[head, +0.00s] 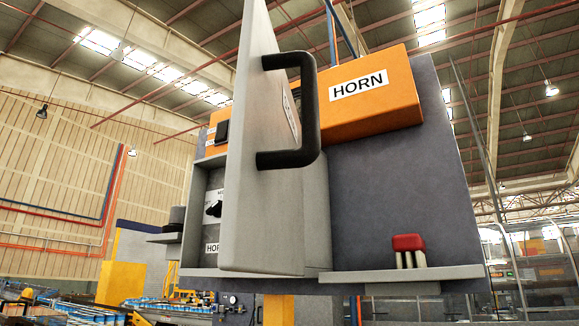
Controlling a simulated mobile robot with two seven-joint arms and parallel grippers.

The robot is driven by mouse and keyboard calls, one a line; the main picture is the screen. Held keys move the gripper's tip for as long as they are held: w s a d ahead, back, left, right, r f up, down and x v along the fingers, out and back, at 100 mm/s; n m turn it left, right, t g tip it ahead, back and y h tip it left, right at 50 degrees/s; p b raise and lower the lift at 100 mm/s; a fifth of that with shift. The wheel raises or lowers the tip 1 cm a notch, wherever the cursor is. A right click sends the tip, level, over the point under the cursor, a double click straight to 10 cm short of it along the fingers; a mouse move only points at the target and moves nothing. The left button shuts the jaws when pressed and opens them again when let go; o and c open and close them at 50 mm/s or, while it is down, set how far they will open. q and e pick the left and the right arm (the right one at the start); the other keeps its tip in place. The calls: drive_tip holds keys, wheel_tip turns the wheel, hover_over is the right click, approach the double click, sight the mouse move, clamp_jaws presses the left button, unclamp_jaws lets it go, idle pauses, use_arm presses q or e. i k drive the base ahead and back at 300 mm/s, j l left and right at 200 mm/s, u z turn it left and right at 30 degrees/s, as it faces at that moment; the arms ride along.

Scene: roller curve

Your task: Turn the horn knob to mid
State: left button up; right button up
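The horn knob (213,208) is small and black, on a pale plate inside a grey box (208,160) left of centre in the head view. A partly hidden label above it begins with "M", and a label below it (212,247) begins "HOR". The box's grey door (262,200) stands open towards me and covers the right part of the plate. I cannot tell clearly which mark the knob points at. Neither of my grippers is in view.
The door has a black handle (308,112). An orange box labelled HORN (370,92) is on the dark board (395,190). A red-topped object (408,248) stands on the right shelf (405,274). A dark cylinder (176,216) is on the left shelf.

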sight(215, 210)
drive_tip(key=u, duration=0.15)
drive_tip(key=i+j+z, duration=0.15)
drive_tip(key=i+j+u, duration=0.15)
drive_tip(key=j, duration=0.25)
drive_tip(key=i+j+u, duration=0.15)
drive_tip(key=j, duration=0.25)
drive_tip(key=i+j+u, duration=0.2)
drive_tip(key=j, duration=0.2)
drive_tip(key=i+j+u, duration=0.15)
drive_tip(key=j, duration=0.2)
